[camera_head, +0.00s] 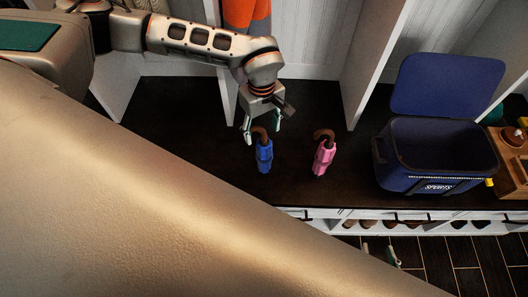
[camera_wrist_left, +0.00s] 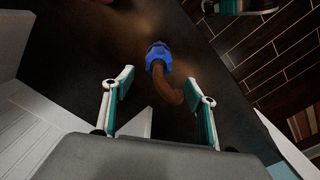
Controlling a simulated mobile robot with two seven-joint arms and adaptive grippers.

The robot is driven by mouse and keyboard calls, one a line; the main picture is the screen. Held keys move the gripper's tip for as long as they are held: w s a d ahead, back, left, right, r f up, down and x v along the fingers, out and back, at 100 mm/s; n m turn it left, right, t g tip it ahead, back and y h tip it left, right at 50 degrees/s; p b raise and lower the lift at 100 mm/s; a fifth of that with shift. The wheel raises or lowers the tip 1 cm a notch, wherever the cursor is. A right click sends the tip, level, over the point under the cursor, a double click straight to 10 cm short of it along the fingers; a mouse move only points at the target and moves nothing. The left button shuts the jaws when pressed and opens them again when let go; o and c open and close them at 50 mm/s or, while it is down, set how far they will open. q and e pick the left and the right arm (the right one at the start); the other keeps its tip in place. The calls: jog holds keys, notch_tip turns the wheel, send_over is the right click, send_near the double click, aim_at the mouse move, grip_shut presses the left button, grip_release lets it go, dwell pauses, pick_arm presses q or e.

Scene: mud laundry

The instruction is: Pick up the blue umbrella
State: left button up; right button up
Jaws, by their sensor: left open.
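The blue umbrella (camera_head: 265,157) lies folded on the dark bench top, its brown curved handle pointing toward my left gripper (camera_head: 262,124). That gripper is open, with its fingers around or just above the handle. In the left wrist view the blue umbrella (camera_wrist_left: 158,55) is ahead of the open left gripper (camera_wrist_left: 160,84). Its handle runs back between the two fingers, nearer the right one; I see no grip on it. The fingertips of my right gripper (camera_head: 380,253) show at the bottom, apart and empty, below the bench front.
A pink umbrella (camera_head: 324,154) lies to the right of the blue one. An open blue cooler (camera_head: 434,155) stands further right, beside a wooden box (camera_head: 511,160). White dividers (camera_head: 372,65) rise behind. Shoes sit in the shelf below the bench (camera_head: 190,125).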

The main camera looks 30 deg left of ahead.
aim_at(264, 141)
pick_arm(q)
jog(key=shift+d+f, duration=0.2)
jog(key=shift+f, duration=1.2)
jog(key=shift+d+f, duration=0.15)
jog(key=shift+f, duration=1.2)
jog(key=shift+w, duration=0.1)
grip_shut()
